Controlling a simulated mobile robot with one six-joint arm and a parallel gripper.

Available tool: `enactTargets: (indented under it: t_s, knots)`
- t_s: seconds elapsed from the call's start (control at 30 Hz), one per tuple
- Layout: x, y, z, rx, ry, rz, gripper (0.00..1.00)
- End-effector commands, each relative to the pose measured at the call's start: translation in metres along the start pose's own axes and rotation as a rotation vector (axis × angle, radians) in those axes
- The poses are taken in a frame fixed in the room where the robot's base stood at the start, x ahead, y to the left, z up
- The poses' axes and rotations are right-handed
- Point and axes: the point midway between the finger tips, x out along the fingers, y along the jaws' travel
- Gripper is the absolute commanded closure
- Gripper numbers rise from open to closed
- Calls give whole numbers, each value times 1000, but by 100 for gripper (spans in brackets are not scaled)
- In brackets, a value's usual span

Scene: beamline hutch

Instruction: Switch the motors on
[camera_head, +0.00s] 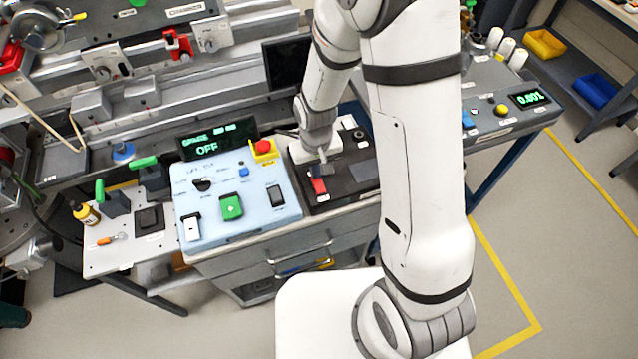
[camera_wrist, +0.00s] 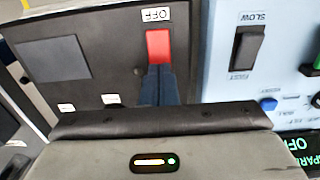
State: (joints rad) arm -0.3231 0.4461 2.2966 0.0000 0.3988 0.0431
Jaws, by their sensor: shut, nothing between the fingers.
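A red rocker switch (camera_head: 319,186) sits on the black panel (camera_head: 340,196) right of the light blue panel. In the wrist view the red switch (camera_wrist: 158,44) stands beside a white label reading OFF (camera_wrist: 156,14), seen upside down. My gripper (camera_head: 317,172) is over the black panel, right at the switch. In the wrist view its dark blue fingers (camera_wrist: 158,70) are together and empty, and their tips overlap the near end of the switch. I cannot tell whether they touch it. Which of the switches belongs to the motors is not readable here.
The light blue panel (camera_head: 215,180) carries a green switch (camera_head: 231,207), a dark rocker (camera_head: 276,196) labelled SLOW in the wrist view and a red button (camera_head: 263,146) on yellow. A display (camera_head: 217,139) behind it reads OFF. A monitor (camera_head: 288,62) stands behind the black panel.

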Motion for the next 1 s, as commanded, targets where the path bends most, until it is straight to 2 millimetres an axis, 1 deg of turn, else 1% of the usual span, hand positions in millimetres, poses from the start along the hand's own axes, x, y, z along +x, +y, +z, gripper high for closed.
enactTargets:
  t_s: [0.9,1.0]
  knots:
    - [15,0,0,-1,-1,0,100]
    - [14,0,0,-1,-1,0,100]
